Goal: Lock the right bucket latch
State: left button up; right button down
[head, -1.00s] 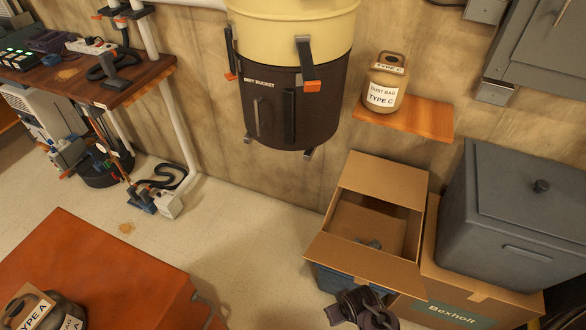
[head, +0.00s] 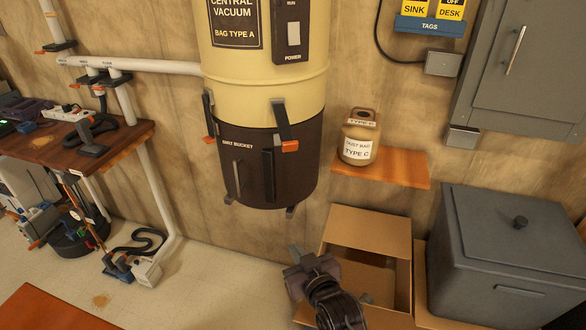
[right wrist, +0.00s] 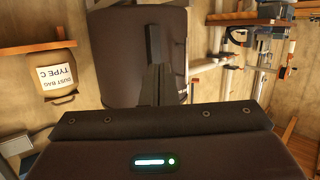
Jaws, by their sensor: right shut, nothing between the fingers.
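The dark dirt bucket (head: 258,180) hangs under the cream vacuum canister (head: 262,90) on the wall. The right bucket latch (head: 282,122) is a dark lever with an orange tip, slanting down across the seam. I cannot tell whether it is locked. The left latch (head: 208,115) also has an orange tip. My right gripper (head: 308,262) is shut and empty, below and right of the bucket, in front of the open carton. In the right wrist view the bucket (right wrist: 115,60) is ahead beyond my gripper's body; the right latch does not show clearly there. My left gripper is out of view.
A wooden shelf (head: 395,168) with a brown dust bag jug (head: 359,138) is right of the bucket. The open carton (head: 370,225) and a grey lidded bin (head: 505,250) stand below it. A workbench (head: 130,140) is at left. The floor below the bucket is clear.

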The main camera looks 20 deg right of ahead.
notch_tip(320, 180, up, 13)
jog(key=w+t+h, duration=0.1)
jog(key=w+t, duration=0.1)
jog(key=t, duration=0.5)
jog(key=m+t+h, duration=0.2)
jog(key=t, duration=0.2)
send_near(294, 144)
jog(key=s+r, duration=0.4)
jog(key=shift+w+a, duration=0.25)
jog(key=shift+a, duration=0.2)
jog(key=w+r+p, duration=0.1)
jog(key=w+p, duration=0.1)
jog(key=w, duration=0.1)
jog(key=w+r+p, duration=0.1)
jog(key=w+p, duration=0.1)
jog(key=w+r+p, duration=0.1)
jog(key=w+r, duration=0.1)
jog(key=w, duration=0.1)
jog(key=shift+w+d+p, duration=0.3)
jog(key=shift+w+p, duration=0.05)
jog(key=shift+p, duration=0.05)
jog(key=shift+w+f, duration=0.15)
jog(key=shift+f, duration=0.55)
